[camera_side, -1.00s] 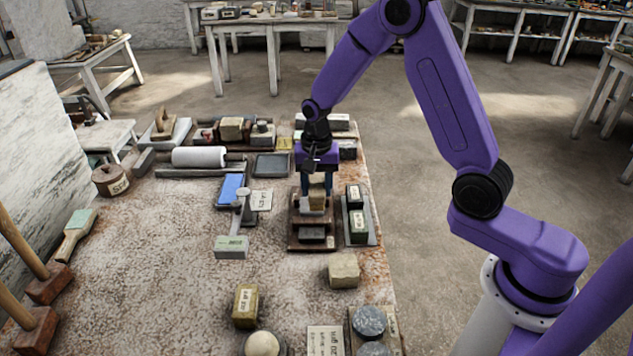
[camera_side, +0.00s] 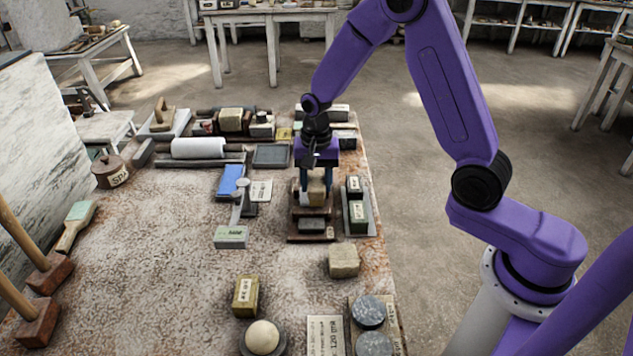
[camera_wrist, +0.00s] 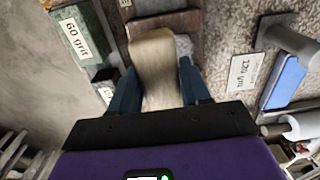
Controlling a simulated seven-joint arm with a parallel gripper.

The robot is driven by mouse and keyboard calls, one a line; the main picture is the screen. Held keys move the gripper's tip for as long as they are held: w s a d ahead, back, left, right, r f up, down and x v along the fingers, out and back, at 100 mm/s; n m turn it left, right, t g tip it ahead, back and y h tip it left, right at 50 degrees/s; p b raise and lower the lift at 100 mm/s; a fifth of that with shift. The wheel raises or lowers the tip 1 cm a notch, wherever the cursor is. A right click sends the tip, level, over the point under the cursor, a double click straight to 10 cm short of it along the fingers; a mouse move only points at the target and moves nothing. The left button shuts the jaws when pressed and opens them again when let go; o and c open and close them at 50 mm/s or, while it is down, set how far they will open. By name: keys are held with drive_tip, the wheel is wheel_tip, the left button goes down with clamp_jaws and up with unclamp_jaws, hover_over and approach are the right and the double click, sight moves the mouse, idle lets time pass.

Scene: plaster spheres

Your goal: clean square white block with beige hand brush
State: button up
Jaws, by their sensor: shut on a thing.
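My gripper (camera_side: 316,183) is above the dark wooden stepped stand (camera_side: 303,238) near the table's right edge. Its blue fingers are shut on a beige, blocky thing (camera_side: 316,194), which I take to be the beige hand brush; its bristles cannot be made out. In the wrist view the brush (camera_wrist: 155,62) stands between the fingers and hides part of the brown stand behind it. Whether it touches the stand is unclear. A pale, squarish block (camera_side: 343,261) sits on the table in front of the stand, apart from the gripper; its tone is more cream than white.
A tray of green labelled blocks (camera_side: 357,217) stands close right of the stand. A grey-green block (camera_side: 231,236) and a blue block (camera_side: 230,180) lie left. A green-topped, wooden-handled tool (camera_side: 76,225) and mallets (camera_side: 38,322) are far left. The middle left tabletop is clear.

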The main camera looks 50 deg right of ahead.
sight(316, 170)
drive_tip(key=shift+w+d, duration=1.3)
drive_tip(key=shift+s+a, duration=1.55)
drive_tip(key=shift+s, duration=0.05)
drive_tip(key=shift+w, duration=0.1)
drive_tip(key=shift+w+d+r, duration=0.7)
drive_tip(key=shift+w+d, duration=0.05)
drive_tip(key=shift+d, duration=0.05)
drive_tip(key=shift+f, duration=0.75)
drive_tip(key=shift+w+d, duration=0.75)
drive_tip(key=shift+s, duration=0.1)
